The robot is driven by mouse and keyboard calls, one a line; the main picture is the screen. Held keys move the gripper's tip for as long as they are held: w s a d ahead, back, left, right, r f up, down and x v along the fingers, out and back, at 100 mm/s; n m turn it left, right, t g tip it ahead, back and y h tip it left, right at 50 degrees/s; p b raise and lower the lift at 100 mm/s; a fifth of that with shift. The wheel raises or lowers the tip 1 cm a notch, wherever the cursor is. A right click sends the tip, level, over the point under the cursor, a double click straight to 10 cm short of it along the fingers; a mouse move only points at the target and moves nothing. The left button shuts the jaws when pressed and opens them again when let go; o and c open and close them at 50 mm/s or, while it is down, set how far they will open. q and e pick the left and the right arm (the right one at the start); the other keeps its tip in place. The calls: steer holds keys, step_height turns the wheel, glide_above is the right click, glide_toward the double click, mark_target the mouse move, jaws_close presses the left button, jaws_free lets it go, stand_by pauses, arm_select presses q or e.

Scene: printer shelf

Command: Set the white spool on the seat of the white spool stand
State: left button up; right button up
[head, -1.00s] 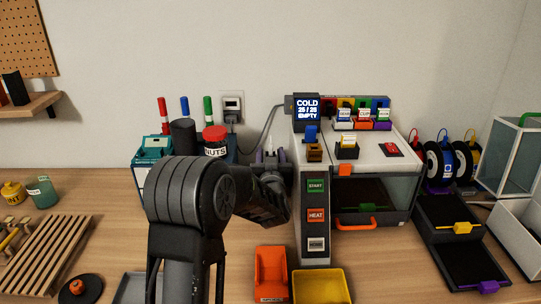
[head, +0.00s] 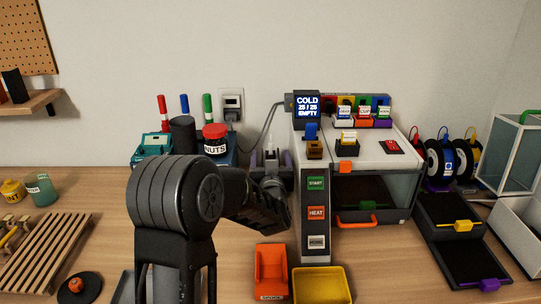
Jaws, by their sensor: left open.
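My left gripper (head: 271,160) is at the end of the dark arm that rises from the bottom. It points away from me toward the wall, left of the printer, with its fingers apart and nothing seen between them. I cannot pick out the white spool or the white spool stand for certain. Several spools with dark and white faces (head: 434,163) stand in a row right of the printer, under red, blue and yellow hooks, well apart from my gripper. My arm hides part of the table. My right gripper is not in view.
The printer (head: 370,160) with its button column (head: 316,245) stands close right of my gripper. An orange bin (head: 271,265) and a yellow bin (head: 320,284) lie in front. A slatted rack (head: 45,255) is at left.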

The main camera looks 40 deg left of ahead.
arm_select(q)
steer(key=v, duration=0.5)
stand_by(0.4)
